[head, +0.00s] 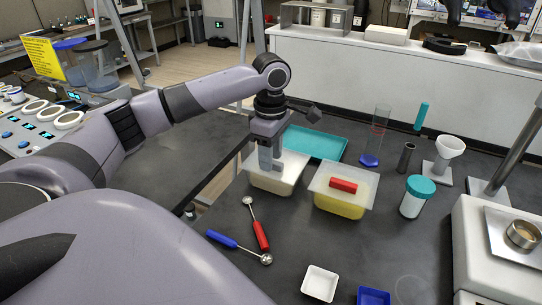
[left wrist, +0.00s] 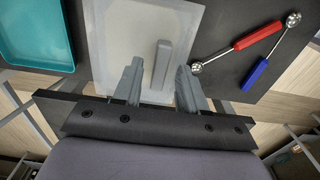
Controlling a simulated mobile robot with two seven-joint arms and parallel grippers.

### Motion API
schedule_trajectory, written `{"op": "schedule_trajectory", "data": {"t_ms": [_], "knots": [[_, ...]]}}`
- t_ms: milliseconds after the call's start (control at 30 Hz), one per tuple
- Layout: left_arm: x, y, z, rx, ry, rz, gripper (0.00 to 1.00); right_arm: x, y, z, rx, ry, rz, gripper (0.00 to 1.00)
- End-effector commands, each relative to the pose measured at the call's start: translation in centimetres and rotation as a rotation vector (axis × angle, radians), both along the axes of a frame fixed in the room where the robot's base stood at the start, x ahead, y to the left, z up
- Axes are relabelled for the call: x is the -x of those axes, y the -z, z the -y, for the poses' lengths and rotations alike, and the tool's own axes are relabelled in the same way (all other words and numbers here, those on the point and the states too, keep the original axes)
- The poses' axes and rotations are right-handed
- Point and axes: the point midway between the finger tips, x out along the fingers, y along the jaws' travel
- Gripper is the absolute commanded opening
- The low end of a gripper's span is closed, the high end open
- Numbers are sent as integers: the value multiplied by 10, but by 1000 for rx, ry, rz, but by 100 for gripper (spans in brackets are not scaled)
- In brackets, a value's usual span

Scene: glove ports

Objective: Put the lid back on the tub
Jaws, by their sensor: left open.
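A pale tub (head: 270,186) stands left of centre in the head view, with a translucent whitish lid (head: 294,168) over its top. In the left wrist view the lid (left wrist: 110,30) has a grey bar handle (left wrist: 162,62). My left gripper (head: 269,165) points down over this lid, open, its fingers on either side of the handle; it also shows in the left wrist view (left wrist: 155,72). A second tub (head: 340,207) with yellow contents stands to the right under a translucent lid (head: 365,190) with a red handle (head: 343,185). My right gripper is out of view.
A teal tray (head: 315,143) lies behind the tubs. A red-handled scoop (head: 260,234) and a blue-handled scoop (head: 222,239) lie in front. A teal-capped jar (head: 414,200), a white funnel on a stand (head: 447,150) and a balance (head: 480,255) are to the right.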

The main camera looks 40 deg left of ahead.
Motion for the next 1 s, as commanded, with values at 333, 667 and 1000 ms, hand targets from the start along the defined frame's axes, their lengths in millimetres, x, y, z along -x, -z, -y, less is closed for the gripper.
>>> {"op": "schedule_trajectory", "data": {"t_ms": [333,667,1000], "knots": [[-1,-81,1,2,1,6,42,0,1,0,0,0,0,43],[0,-116,0,-1,1,2,42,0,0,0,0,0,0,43],[0,-121,0,1,0,0,42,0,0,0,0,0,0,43]]}}
